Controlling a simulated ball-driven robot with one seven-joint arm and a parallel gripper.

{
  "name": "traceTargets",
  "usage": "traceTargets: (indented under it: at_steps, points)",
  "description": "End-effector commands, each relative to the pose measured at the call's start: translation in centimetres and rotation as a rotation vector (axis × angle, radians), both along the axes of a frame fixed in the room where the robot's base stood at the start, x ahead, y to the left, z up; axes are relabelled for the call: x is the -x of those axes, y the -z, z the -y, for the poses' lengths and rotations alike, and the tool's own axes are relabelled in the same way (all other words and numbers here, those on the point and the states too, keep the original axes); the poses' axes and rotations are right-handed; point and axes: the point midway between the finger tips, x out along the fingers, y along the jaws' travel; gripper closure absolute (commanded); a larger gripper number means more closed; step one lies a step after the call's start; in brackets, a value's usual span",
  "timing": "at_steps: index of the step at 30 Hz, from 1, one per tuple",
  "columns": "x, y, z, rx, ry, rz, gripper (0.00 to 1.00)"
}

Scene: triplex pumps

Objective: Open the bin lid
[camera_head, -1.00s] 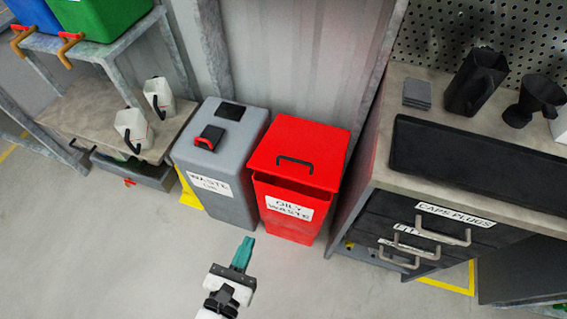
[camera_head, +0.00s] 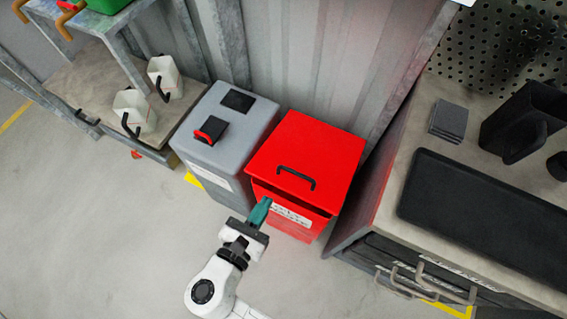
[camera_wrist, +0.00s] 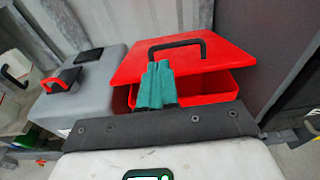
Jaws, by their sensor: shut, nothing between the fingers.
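The red bin (camera_head: 320,192) has a red lid (camera_head: 322,150) with a black handle (camera_head: 296,179) on top. A dark gap shows under the lid's front edge, so the lid sits slightly raised there. My gripper (camera_head: 266,201), with teal fingers, is shut and empty in front of the bin's front left, just below the lid's front edge. In the wrist view the fingertips (camera_wrist: 157,68) overlap the gap, below the handle (camera_wrist: 177,46). I cannot tell whether they touch the bin. The white label on the bin is partly hidden by my gripper.
A grey waste bin (camera_head: 228,130) with a small red-and-black latch stands close at the left. A workbench with a black tray (camera_head: 485,215) and drawer handles stands at the right. A corrugated wall is behind. The floor at the front left is clear.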

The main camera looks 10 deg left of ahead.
Motion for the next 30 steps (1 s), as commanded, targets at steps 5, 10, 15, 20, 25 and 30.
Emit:
traceTargets:
  at_steps: [5,10,15,20,25,30]
  points:
    - [-1.7,0.3,0.7,0.000,0.004,0.000,1.00]
    - [-4.5,0.8,1.7,0.000,0.005,0.001,1.00]
    - [-7.1,1.2,2.7,0.000,0.004,0.000,1.00]
    - [-8.6,1.5,3.1,0.000,0.002,0.000,1.00]
    - [-9.3,1.6,3.4,-0.001,0.002,-0.001,1.00]
    - [-9.5,1.6,3.5,-0.003,0.003,-0.001,1.00]
